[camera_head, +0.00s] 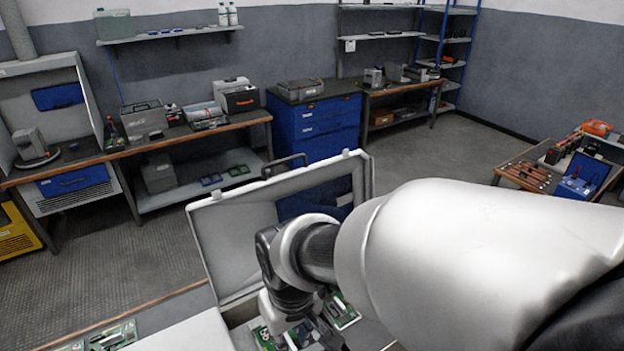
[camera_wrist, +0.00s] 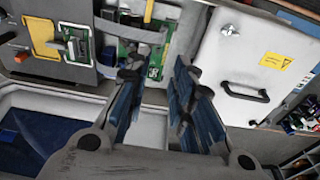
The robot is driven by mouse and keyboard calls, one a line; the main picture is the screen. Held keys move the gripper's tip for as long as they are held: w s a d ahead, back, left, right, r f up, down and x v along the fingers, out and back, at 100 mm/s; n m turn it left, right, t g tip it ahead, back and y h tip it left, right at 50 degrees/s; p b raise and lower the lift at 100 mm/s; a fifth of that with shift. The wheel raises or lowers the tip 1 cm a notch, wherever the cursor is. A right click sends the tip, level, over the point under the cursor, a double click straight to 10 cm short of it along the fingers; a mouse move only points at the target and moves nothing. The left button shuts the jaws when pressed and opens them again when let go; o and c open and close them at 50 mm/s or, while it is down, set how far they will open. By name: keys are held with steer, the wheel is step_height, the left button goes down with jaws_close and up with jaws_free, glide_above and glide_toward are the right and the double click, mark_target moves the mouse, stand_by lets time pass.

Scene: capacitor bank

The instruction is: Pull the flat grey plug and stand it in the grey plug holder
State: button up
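In the wrist view, my gripper (camera_wrist: 158,64) is open, its two blue-padded fingers apart with nothing visible between them. Its tips are near a green circuit board (camera_wrist: 152,62) with a long, flat grey piece (camera_wrist: 130,30) across it, possibly the flat grey plug. I cannot tell whether the tips touch anything. I cannot tell which part is the grey plug holder. In the head view, my arm hides most of the work area.
A white box (camera_wrist: 250,60) with a yellow label and black handle is right of my fingers. In the head view, an open case lid (camera_head: 235,240) stands behind my wrist, with green boards (camera_head: 342,312) below.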

steer(key=f+b, duration=0.1)
steer(key=f, duration=0.5)
steer(key=w+a+f+b, duration=0.1)
steer(key=f, duration=0.4)
steer(key=f+b, duration=0.2)
steer(key=f, duration=0.4)
steer(key=shift+w+a+f, duration=0.3)
steer(key=shift+a+f, duration=0.05)
steer(key=shift+a, duration=0.05)
steer(key=shift+c, duration=0.5)
jaws_close()
